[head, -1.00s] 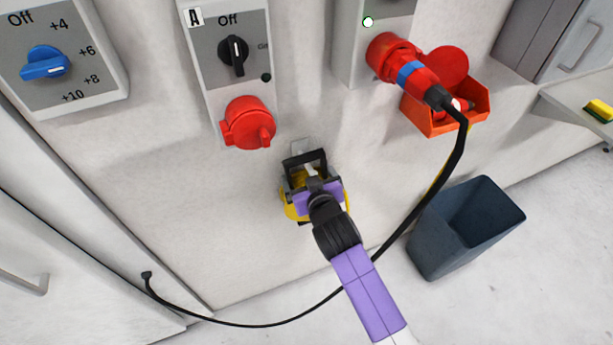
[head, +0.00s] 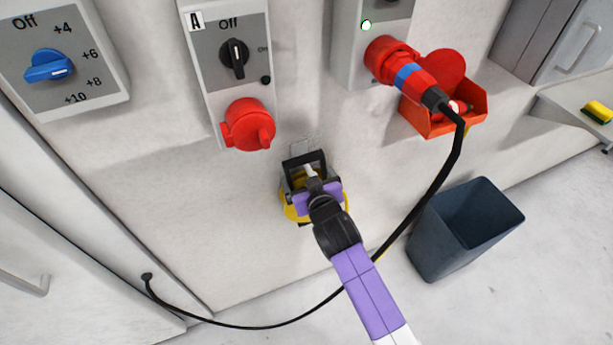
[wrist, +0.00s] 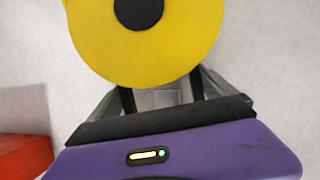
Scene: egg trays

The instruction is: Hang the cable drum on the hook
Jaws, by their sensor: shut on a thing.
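The cable drum (head: 294,211) is yellow with a black frame and is close to the wall below socket A. In the wrist view its round yellow face with a black centre (wrist: 150,60) fills the top middle. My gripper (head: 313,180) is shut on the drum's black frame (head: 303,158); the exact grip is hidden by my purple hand. A pale, thin metal outline, apparently the hook (head: 303,146), shows on the wall just above the frame. I cannot tell whether the frame rests on it.
A red plug (head: 413,80) sits in the right socket, its black cable (head: 440,180) looping down to the floor. An orange bin (head: 432,115) is beside it. A dark waste bin (head: 440,245) stands at right. A red socket (head: 248,125) is above left of the drum.

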